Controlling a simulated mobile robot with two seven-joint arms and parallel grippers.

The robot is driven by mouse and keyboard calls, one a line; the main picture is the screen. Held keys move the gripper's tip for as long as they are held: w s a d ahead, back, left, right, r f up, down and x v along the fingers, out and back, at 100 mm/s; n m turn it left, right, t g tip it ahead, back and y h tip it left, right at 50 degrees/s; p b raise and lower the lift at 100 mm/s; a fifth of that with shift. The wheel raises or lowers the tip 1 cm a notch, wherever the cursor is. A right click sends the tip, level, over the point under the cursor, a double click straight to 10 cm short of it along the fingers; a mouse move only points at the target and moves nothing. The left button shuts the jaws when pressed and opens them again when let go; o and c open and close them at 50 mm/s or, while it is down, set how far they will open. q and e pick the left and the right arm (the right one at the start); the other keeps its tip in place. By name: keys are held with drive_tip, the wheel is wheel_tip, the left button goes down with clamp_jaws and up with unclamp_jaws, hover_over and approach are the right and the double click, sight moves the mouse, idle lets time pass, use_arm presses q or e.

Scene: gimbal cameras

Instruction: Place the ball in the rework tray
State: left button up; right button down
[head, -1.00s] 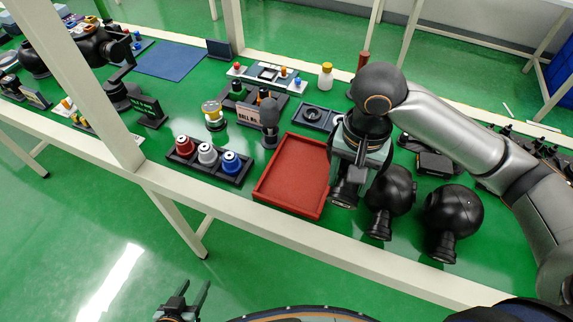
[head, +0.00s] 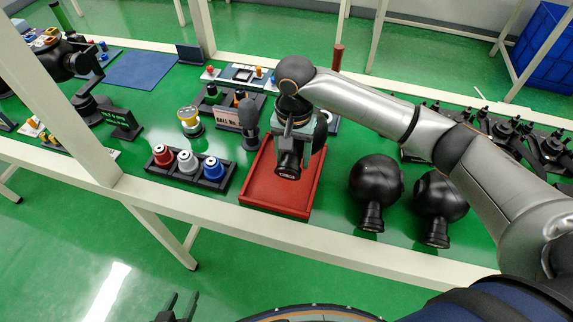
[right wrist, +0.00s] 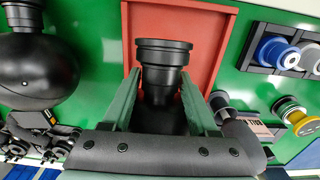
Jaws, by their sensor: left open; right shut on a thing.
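The ball, a black gimbal camera with a ribbed lens barrel, is in my right gripper (head: 296,140). In the head view its barrel (head: 288,160) points down over the red rework tray (head: 262,195). In the right wrist view the barrel (right wrist: 163,58) stands out between the two green-grey fingers (right wrist: 160,100), with the red tray (right wrist: 215,28) behind it. The ball's round body is mostly hidden by the gripper. I cannot tell whether it touches the tray floor. No other item shows in the tray. My left gripper (head: 178,308) is open and empty at the bottom edge, off the table.
Two more black ball cameras (head: 376,182) (head: 440,202) stand right of the tray. A black rack (head: 222,181) with red, white and blue capped pieces is close on its left. A dark grey upright piece (head: 249,118) and a labelled sign (head: 226,118) stand behind.

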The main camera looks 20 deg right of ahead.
drive_tip(key=shift+w+a+f, duration=0.2)
drive_tip(key=shift+w+f, duration=0.35)
drive_tip(key=shift+f, duration=0.1)
drive_tip(key=shift+w+a+f, duration=0.15)
drive_tip(key=shift+w+f, duration=0.4)
drive_tip(key=shift+f, duration=0.05)
wheel_tip(320, 180, down, 3)
drive_tip(key=shift+w+f+b, duration=0.1)
drive_tip(key=shift+f+b, duration=0.05)
drive_tip(key=shift+b, duration=0.2)
drive_tip(key=shift+c, duration=0.9)
unclamp_jaws()
drive_tip(key=shift+f, duration=0.1)
wheel_tip(320, 180, up, 12)
drive_tip(key=shift+r+p, duration=0.15)
drive_tip(key=shift+p, duration=0.45)
